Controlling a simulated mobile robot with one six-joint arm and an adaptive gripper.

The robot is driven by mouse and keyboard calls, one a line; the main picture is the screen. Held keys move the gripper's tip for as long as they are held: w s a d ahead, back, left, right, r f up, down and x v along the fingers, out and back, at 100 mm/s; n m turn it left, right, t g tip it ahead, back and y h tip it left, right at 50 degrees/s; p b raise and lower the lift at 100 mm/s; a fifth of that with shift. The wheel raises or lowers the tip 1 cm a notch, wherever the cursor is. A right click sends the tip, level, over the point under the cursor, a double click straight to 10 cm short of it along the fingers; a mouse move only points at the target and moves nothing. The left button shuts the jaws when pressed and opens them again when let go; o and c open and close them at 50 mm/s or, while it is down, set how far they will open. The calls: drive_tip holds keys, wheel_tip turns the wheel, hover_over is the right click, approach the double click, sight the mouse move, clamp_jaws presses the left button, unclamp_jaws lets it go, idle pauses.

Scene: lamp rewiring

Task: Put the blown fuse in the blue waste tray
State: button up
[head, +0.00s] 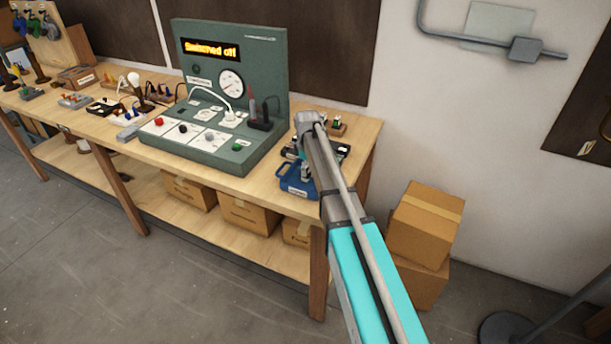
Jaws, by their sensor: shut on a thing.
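The blue waste tray (287,187) stands at the right front corner of the wooden bench, partly covered by my arm. My gripper (292,156) is at the end of the arm, just above the back of the tray. It is small, dark and partly hidden here. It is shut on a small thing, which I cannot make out. I cannot pick out the blown fuse anywhere in this view.
A green test panel (228,70) with an amber display stands left of my gripper. Small parts with a green top (337,124) sit behind my arm. Lamp parts crowd the bench (215,184) to the left. Cardboard boxes (424,225) are stacked on the floor at right.

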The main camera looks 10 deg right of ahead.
drive_tip(key=shift+f+b, duration=0.35)
drive_tip(key=shift+f, duration=0.35)
drive_tip(key=shift+f, duration=0.1)
drive_tip(key=o, duration=1.1)
drive_tip(key=shift+o, duration=0.2)
wheel_tip(320, 180, up, 12)
drive_tip(key=p, duration=1.2)
drive_tip(key=s+m, duration=1)
drive_tip(key=s, duration=1.9)
drive_tip(key=shift+s+a+m, duration=0.15)
drive_tip(key=shift+a+m, duration=0.1)
drive_tip(key=shift+m, duration=0.15)
